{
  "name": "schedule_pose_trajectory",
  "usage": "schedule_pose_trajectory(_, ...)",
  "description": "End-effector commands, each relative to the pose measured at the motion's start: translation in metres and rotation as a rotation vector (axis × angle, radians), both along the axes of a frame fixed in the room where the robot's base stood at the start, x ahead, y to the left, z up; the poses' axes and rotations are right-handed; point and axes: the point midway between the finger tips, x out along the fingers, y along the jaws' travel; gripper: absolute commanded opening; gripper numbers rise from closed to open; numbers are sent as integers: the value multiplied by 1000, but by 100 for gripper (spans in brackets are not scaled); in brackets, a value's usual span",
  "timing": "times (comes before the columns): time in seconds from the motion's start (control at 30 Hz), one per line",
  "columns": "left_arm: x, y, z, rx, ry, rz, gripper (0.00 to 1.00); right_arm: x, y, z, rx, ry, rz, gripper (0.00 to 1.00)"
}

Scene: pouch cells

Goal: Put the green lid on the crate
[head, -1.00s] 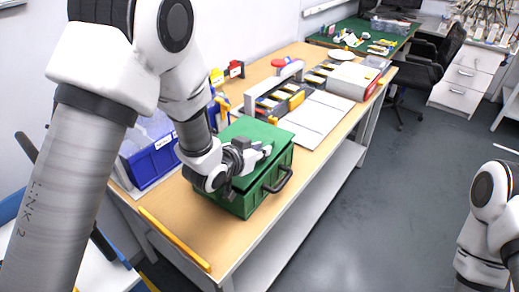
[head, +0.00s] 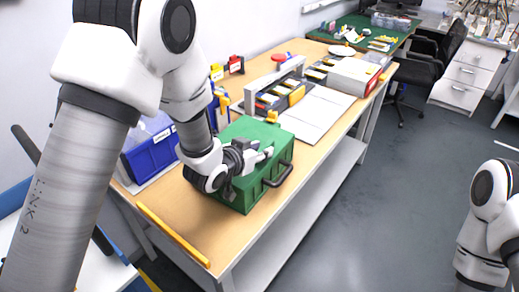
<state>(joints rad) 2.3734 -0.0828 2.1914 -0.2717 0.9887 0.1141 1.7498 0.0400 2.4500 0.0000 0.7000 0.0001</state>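The green crate (head: 245,200) stands on the wooden bench near its front edge, with a dark handle (head: 280,174) on its right side. The green lid (head: 246,129) lies over the crate's top and looks about level with it. My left gripper (head: 266,154) is over the lid's middle, pointing right, with its fingers low at the lid's surface. The fingers and wrist hide part of the lid, so I cannot tell whether they grip anything. My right arm shows at the right edge; its gripper is out of view.
A blue bin (head: 150,160) stands left of the crate. Behind the crate are a white sheet (head: 316,113), a grey arch-shaped frame (head: 262,84) and a white box (head: 354,80). A yellow strip (head: 174,235) lies along the bench's near edge. Bare bench top lies before the crate.

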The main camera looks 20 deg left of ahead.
Motion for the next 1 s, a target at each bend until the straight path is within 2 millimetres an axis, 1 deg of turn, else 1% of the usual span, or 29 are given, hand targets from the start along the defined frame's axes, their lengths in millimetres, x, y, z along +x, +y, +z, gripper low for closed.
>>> schedule_pose_trajectory(0.27,0,0,0,0,1,0,47,0,0,0,0,0,0,40)
schedule_pose_trajectory(0.37,-5,2,3,-1,1,0,47,0,0,0,0,0,0,40)
schedule_pose_trajectory(0.47,-18,6,9,-1,1,2,47,0,0,0,0,0,0,40)
schedule_pose_trajectory(0.6,-44,13,22,-2,1,2,47,0,0,0,0,0,0,40)
schedule_pose_trajectory(0.7,-58,17,28,-3,0,2,47,0,0,0,0,0,0,40)
schedule_pose_trajectory(0.8,-65,19,31,0,0,1,47,0,0,0,0,0,0,40)
schedule_pose_trajectory(1.0,-66,19,31,0,0,0,47,0,0,0,0,0,0,40)
